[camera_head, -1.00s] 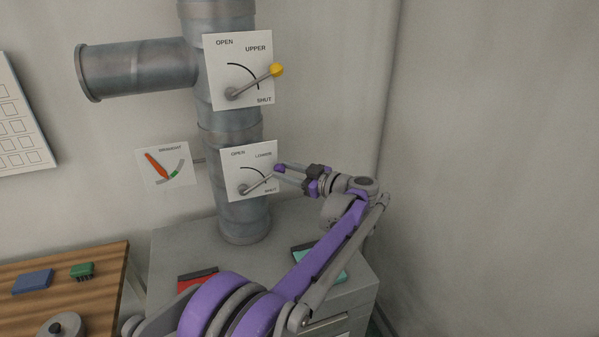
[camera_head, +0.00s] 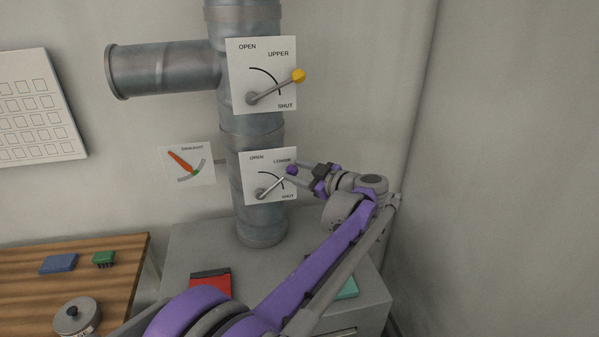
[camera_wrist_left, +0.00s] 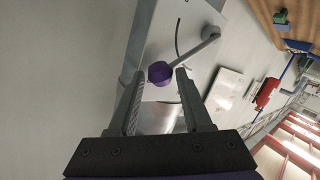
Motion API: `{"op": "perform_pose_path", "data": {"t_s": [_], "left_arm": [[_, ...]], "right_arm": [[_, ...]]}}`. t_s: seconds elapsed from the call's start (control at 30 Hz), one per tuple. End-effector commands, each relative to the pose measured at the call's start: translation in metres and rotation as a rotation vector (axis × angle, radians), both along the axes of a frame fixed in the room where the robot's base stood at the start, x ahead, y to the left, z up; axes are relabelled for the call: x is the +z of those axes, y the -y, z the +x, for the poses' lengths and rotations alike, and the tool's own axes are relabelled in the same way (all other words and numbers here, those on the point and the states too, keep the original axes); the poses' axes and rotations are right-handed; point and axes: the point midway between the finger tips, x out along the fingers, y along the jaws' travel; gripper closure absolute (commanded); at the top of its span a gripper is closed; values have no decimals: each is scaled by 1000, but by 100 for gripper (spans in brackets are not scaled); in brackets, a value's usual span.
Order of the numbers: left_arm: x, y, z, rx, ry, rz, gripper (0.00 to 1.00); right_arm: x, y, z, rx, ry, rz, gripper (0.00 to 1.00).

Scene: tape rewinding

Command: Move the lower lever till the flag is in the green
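The lower lever (camera_head: 273,186) is a grey rod with a purple knob (camera_head: 291,169) on the white LOWER plate (camera_head: 254,171). It slants up to the right, between OPEN and SHUT. My left gripper (camera_head: 296,172) comes from the right to the knob. In the left wrist view the knob (camera_wrist_left: 160,73) sits between the open fingertips, close to the left finger, with a gap on the right. My right gripper is out of view.
The upper lever (camera_head: 277,87), with a yellow knob, is above on the same pipe (camera_head: 262,232). A grey cabinet (camera_head: 200,244) stands below, with a red item (camera_head: 210,284) and a teal item (camera_head: 346,289) on it. A wooden table (camera_head: 105,247) is at left.

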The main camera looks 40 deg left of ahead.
Motion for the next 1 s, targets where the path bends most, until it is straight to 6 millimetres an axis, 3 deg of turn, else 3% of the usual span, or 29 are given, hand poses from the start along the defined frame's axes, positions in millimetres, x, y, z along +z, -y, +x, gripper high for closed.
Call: {"op": "perform_pose_path", "data": {"t_s": [0.03, 0.1, 0.47, 1.0], "left_arm": [[0, 0, 0, 1, 0, 0, 39], [0, 0, 0, 1, 0, 0, 29], [1, 6, -1, 2, -1, -1, 29], [20, 95, -16, -1, -1, -1, 29]], "right_arm": [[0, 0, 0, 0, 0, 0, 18], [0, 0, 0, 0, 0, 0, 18], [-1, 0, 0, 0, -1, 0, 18], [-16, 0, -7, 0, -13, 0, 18]]}}
